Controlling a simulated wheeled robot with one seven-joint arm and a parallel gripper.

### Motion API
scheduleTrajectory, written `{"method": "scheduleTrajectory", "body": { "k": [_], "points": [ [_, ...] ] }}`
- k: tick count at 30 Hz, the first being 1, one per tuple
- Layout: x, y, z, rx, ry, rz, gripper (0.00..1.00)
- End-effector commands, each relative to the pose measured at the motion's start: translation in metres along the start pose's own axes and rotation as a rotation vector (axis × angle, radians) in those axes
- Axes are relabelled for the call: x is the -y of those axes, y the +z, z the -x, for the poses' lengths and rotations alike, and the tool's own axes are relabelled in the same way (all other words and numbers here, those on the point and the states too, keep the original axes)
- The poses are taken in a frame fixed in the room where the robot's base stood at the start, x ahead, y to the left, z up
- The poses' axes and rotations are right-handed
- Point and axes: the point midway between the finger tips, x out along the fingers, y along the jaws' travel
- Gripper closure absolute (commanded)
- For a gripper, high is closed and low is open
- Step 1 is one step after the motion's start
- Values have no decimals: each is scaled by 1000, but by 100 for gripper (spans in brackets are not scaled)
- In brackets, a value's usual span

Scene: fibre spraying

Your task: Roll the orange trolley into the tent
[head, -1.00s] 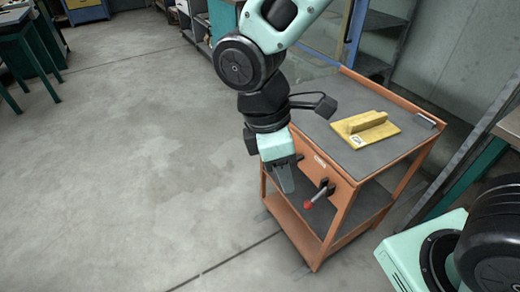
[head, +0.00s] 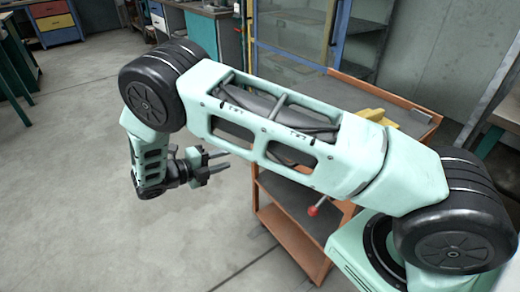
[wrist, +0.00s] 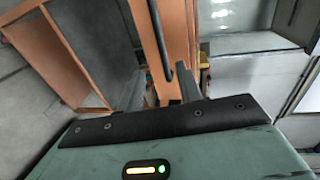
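The orange trolley (head: 290,233) has grey shelves and stands right of centre in the head view, partly hidden behind my arm. A lever with a red knob (head: 313,210) sticks out from its near side. My gripper (head: 226,161) is left of the trolley, its two fingers apart and pointing right towards it, empty. In the wrist view, the trolley's orange frame (wrist: 60,62) fills the upper left, and a dark bar (wrist: 163,45) appears between the fingers (wrist: 160,88), with no visible contact. I cannot identify a tent for certain.
A yellow object (head: 380,117) lies on the trolley's top, mostly hidden by my arm. A booth with clear panels and blue and yellow frame (head: 295,40) stands behind. Workbenches stand at the back and left. The concrete floor (head: 75,190) at left is clear.

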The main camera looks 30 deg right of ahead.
Motion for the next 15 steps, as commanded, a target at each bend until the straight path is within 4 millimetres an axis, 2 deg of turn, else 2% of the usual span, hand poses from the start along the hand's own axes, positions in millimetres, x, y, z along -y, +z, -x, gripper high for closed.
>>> {"method": "scheduleTrajectory", "body": {
  "k": [5, 15],
  "points": [
    [1, -1, -25, -5, 1, 1, 64],
    [1, -2, -96, -6, 2, -1, 64]
  ]
}}
